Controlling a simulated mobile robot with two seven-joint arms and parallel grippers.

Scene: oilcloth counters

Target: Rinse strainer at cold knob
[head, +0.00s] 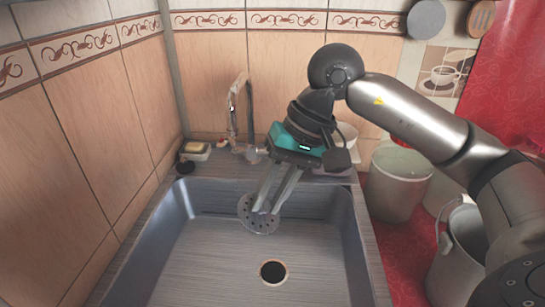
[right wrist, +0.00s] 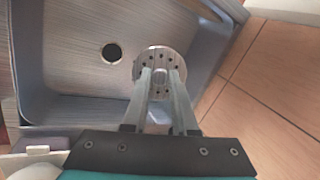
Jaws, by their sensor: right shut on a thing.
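The strainer (head: 259,222) is a round grey metal disc with holes. My right gripper (head: 268,205) is shut on it and holds it over the back part of the sink (head: 178,235). In the right wrist view, the strainer (right wrist: 152,56) sits at the tips of the fingers (right wrist: 161,76), with the sink basin behind it. The faucet (head: 234,108) rises behind the sink, left of my right gripper. A small knob (head: 253,154) shows at its base on the right; I cannot tell its colour marking. My left gripper is not in view.
The dark drain hole (head: 272,272) is open in the basin floor. A soap dish (head: 195,150) stands at the back left ledge. A white bucket (head: 400,185) and a pot (head: 460,255) stand right of the sink. Tiled walls bound the left and back.

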